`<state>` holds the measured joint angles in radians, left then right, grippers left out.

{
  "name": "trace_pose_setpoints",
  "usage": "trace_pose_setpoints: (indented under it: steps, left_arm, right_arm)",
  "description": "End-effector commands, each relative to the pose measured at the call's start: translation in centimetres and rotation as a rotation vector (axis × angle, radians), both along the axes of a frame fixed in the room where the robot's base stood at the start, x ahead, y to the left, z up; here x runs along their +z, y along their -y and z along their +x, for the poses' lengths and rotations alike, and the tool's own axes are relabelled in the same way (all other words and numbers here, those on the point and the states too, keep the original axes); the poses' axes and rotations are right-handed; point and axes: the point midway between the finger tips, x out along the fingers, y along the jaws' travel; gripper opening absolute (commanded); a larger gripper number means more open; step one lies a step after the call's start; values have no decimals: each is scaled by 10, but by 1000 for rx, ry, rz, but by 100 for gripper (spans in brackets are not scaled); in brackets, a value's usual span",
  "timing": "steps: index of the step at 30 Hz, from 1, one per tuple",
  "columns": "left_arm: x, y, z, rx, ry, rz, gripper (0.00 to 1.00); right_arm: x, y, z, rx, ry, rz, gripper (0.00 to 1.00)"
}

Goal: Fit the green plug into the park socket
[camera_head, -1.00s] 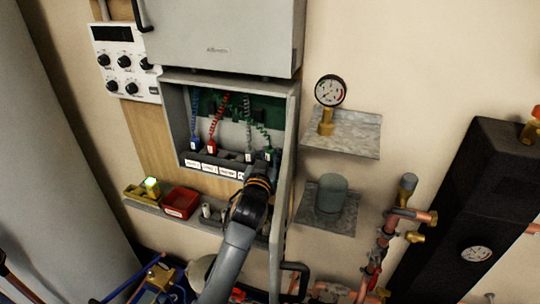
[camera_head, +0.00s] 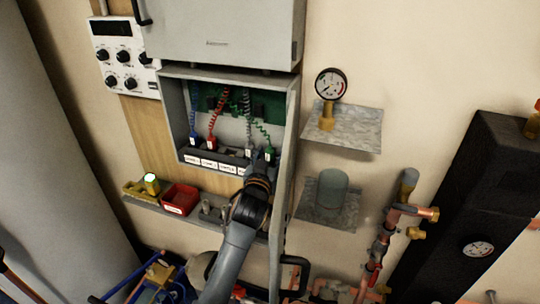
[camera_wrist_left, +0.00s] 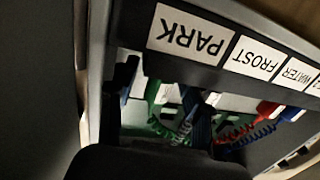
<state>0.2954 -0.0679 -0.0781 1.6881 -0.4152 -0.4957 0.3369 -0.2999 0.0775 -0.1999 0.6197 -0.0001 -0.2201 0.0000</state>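The green plug (camera_head: 270,156) stands upright at the right end of the socket row in the open wall box, its green coiled cord rising behind it. In the left wrist view the green plug (camera_wrist_left: 152,91) shows just behind the PARK label (camera_wrist_left: 188,36), which appears upside down. How deep it sits in the park socket is hidden by the label strip. My left gripper (camera_head: 262,161) is at the plug from the front. In the wrist view its dark fingers stand apart, with the green plug and a gap between them. My right gripper is not in view.
Blue (camera_head: 193,138), red (camera_head: 211,143) and grey (camera_head: 248,142) plugs stand left of the green one. The box's side wall (camera_head: 287,150) is close on the right. Below is a ledge with a red tray (camera_head: 179,199). A gauge (camera_head: 331,84) stands on a right shelf.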

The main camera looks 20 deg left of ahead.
Motion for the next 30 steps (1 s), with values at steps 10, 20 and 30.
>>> trace_pose_setpoints:
  steps: [10,20,30]
  left_arm:
    - [-1,2,-13,-1,-1,-1,49]
    - [2,8,-81,-1,-2,-1,49]
    - [6,12,-119,0,-1,-1,49]
  right_arm:
    - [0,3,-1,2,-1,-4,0]
    - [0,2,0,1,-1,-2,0]
    - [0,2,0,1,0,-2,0]
